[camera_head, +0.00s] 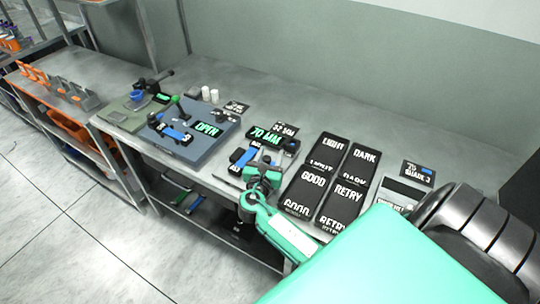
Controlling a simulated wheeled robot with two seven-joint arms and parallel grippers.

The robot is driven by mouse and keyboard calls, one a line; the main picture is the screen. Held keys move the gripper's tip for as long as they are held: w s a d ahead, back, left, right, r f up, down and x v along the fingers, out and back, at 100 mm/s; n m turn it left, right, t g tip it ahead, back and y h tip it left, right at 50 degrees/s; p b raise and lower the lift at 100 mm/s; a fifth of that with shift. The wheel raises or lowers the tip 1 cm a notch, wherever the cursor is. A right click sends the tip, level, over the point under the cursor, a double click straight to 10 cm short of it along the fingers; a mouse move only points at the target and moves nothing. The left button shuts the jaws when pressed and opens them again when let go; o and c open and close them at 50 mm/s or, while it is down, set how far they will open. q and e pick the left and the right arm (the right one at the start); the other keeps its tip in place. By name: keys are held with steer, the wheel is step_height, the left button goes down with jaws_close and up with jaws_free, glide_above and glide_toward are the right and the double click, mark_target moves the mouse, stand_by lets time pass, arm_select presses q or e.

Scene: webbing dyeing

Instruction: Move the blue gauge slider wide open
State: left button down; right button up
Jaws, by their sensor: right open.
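The gauge (291,145) stands near the table's front edge, its green display reading 70 MM. A blue piece (248,155), which looks like the slider, shows at the gauge's front left, next to dark parts. My right gripper (264,165) is open just in front of the gauge, to the right of the blue piece. It covers part of the gauge's lower front. I cannot tell whether a fingertip touches the blue piece. My left gripper is not in view.
Left of the gauge is a blue-grey board (205,147) with an OPEN display, a green-knobbed lever (175,100) and another blue piece (173,133). Right are black panels marked LIGHT, DARK, GOOD (313,181) and RETRY. The table's back (330,105) is clear.

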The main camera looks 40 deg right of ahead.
steer(key=b+v, duration=0.2)
steer(key=v, duration=1.1)
steer(key=shift+s+a+b, duration=0.25)
steer(key=shift+s+b, duration=0.1)
steer(key=shift+b, duration=0.05)
